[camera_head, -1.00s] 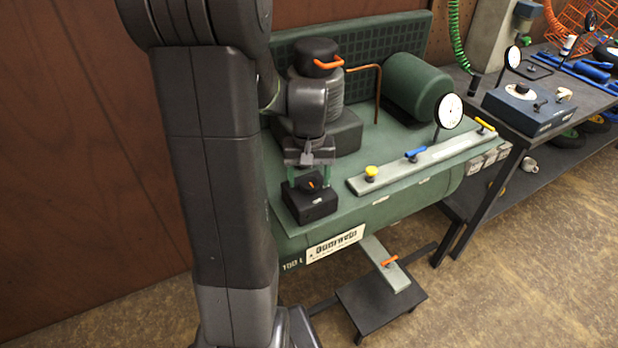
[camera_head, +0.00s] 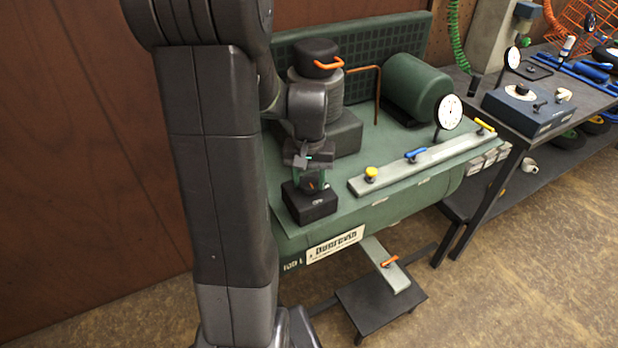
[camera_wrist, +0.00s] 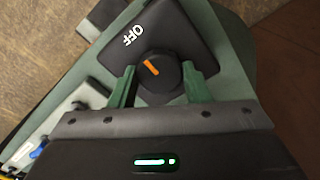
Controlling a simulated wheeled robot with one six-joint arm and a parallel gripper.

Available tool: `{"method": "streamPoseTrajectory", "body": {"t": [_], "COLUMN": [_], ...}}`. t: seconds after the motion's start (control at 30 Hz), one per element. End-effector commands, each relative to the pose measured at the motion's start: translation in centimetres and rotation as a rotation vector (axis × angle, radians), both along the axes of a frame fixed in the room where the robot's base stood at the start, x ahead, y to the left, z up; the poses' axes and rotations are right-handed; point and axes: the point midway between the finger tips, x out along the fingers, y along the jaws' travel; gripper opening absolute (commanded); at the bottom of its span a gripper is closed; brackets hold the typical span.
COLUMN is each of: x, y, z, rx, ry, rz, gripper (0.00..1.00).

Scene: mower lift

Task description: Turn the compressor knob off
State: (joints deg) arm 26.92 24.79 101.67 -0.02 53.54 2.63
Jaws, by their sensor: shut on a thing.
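The compressor knob (camera_wrist: 166,76) is a round black knob with an orange mark, on a black switch box (camera_head: 308,206) at the front left of the green compressor tank. The white word OFF is printed on the box. In the wrist view the orange mark points up and left, roughly toward that word. My gripper (camera_wrist: 158,78) has its two green fingers on either side of the knob, shut on it. In the head view my gripper (camera_head: 312,180) is above the box and hides most of the knob.
A grey bar with a yellow valve (camera_head: 371,174) and a blue valve (camera_head: 415,155) lies right of the box, with a white gauge (camera_head: 449,111) behind. A black pump (camera_head: 319,75) stands behind my gripper. An orange-handled valve (camera_head: 389,262) sits below the tank.

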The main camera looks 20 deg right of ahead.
Motion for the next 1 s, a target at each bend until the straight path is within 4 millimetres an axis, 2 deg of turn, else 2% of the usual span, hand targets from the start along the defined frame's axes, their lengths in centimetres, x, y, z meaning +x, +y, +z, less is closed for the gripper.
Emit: {"method": "streamPoseTrajectory", "body": {"t": [0.27,0.3,0.4,0.77,0.87,1.0], "x": [0.0,0.0,0.0,0.0,0.1,0.1], "y": [0.0,0.0,0.0,0.0,0.0,-0.1], "z": [0.0,0.0,0.0,0.5,1.8,4.8], "rx": [0.000,0.001,0.000,-0.001,-0.002,-0.002], "ry": [0.000,0.000,0.000,-0.002,-0.004,-0.006], "rz": [-0.013,-0.012,-0.012,-0.011,-0.011,-0.011], "gripper": [0.21,0.45,0.65,0.65,0.65,0.65]}}
